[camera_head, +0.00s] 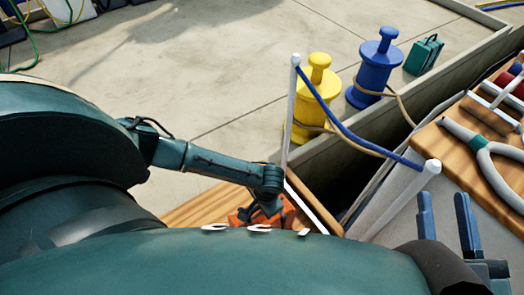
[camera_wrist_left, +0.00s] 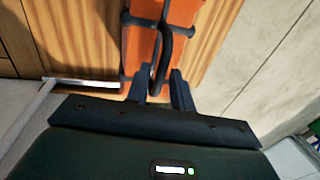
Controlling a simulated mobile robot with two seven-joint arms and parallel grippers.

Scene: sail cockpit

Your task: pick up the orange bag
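The orange bag (camera_wrist_left: 180,14) lies on the wooden surface in the left wrist view, with dark straps and a dark handle (camera_wrist_left: 164,48). My left gripper (camera_wrist_left: 160,76) is at the bag; its two dark fingers stand apart, with the handle between them. I see a gap between the handle and the right-hand finger. In the head view the bag (camera_head: 240,216) shows only in part, behind my arm and body, and the left fingertips are hidden. My right gripper (camera_head: 446,215) is open and empty at the lower right, with its blue fingers pointing up.
A white post (camera_head: 291,110) and another post (camera_head: 405,200) carry a blue rope (camera_head: 345,128). Yellow (camera_head: 317,95) and blue (camera_head: 374,70) bollards stand behind. Pliers (camera_head: 486,155) lie on a wooden top at right. A teal bag (camera_head: 423,55) stands at the back.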

